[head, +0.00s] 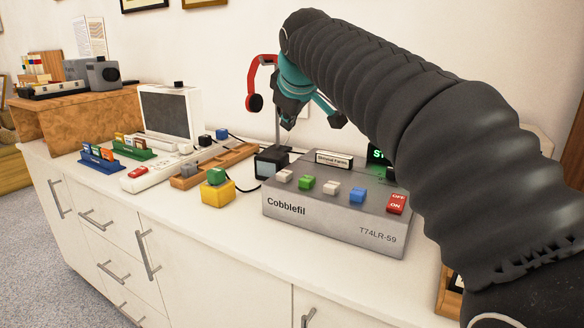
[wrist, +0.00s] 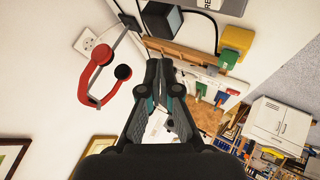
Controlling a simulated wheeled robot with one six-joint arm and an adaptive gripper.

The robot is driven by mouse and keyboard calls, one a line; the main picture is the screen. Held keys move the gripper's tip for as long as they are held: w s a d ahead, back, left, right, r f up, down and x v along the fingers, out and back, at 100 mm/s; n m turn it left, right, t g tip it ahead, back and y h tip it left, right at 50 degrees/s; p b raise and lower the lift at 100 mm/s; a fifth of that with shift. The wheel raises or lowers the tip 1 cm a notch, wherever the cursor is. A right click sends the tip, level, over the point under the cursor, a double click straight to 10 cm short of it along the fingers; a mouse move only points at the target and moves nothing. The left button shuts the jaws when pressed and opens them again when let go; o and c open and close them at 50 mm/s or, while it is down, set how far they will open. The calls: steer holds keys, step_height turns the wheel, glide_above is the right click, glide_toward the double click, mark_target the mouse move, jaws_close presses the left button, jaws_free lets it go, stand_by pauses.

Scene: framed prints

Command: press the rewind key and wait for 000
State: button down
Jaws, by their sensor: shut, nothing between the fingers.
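A grey machine (head: 335,215) marked "Cobblefil" and "T74LR-59" stands on the white counter. Along its sloped top sit a white key (head: 284,176), a green key (head: 306,182), a second white key (head: 331,188), a blue key (head: 357,195) and a red OFF/ON switch (head: 397,203). I cannot read which key is rewind. A dark display (head: 376,155) with green characters starting "ST" is mostly hidden behind my arm; no digits show. My gripper (head: 288,122) is shut and empty, raised above and behind the machine's left end, touching no key. In the wrist view my gripper (wrist: 165,68) points away from the keys.
A red headset (head: 257,90) hangs on a stand close behind my gripper. A small black cube-shaped device (head: 271,163) stands left of the machine. A yellow block (head: 217,193), wooden tray (head: 205,168) and grey-screened white unit (head: 170,110) lie further left. The front counter strip is clear.

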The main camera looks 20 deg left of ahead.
steer(key=shift+a+r, duration=0.15)
steer(key=shift+a, duration=0.5)
steer(key=b, duration=0.8)
glide_above(284, 174)
step_height(284, 174, down, 8)
steer(key=shift+w+r, duration=0.1)
steer(key=shift+r, duration=0.15)
steer(key=shift+f, duration=0.65)
steer(key=shift+f+b, duration=0.35)
steer(key=shift+f, duration=0.05)
